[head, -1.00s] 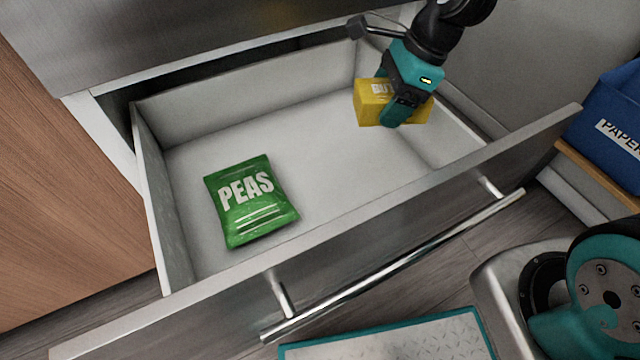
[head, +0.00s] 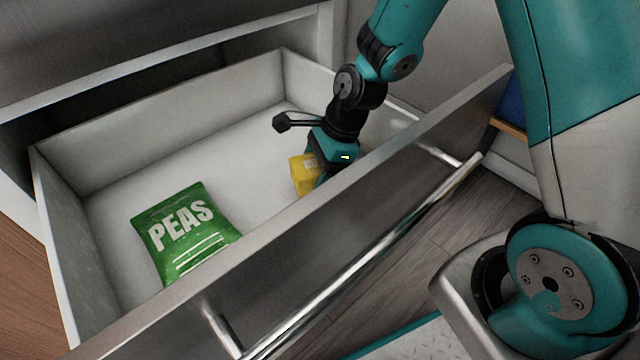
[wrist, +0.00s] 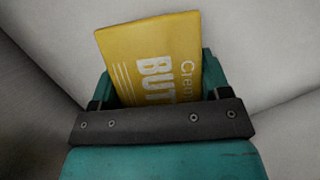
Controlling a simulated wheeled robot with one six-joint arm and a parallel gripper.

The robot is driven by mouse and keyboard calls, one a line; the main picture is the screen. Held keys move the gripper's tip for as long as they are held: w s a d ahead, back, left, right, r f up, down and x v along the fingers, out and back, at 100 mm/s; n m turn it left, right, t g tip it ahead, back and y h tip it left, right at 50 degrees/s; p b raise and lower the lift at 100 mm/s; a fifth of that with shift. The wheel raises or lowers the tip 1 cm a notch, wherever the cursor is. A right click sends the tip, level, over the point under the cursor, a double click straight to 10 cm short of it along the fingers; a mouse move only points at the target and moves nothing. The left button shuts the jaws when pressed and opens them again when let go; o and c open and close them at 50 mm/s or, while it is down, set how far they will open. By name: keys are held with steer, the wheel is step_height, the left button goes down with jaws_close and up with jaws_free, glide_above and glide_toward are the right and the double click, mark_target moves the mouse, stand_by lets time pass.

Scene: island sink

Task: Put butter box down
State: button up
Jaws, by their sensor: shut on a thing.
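The yellow butter box (head: 303,174) is inside the open drawer (head: 262,120), in its right part close to the front panel. My gripper (head: 322,178) is shut on it and points down into the drawer. In the wrist view the box (wrist: 150,62) sits between the teal fingers (wrist: 158,85), tilted, with part of its lettering showing. The head view hides the box's lower edge, so I cannot tell whether it touches the drawer floor.
A green bag of peas (head: 186,232) lies on the drawer floor to the left. Bare floor shows between it and the box. The drawer's front panel (head: 330,215) with a metal handle (head: 375,255) stands in front. A blue bin (head: 512,100) is partly visible at the right.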

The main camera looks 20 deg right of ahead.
steer(key=shift+f+b, duration=0.45)
steer(key=shift+f, duration=1.05)
steer(key=shift+f, duration=0.1)
steer(key=o, duration=1.1)
steer(key=shift+c, duration=0.2)
steer(key=p+v, duration=0.6)
steer(key=v, duration=0.6)
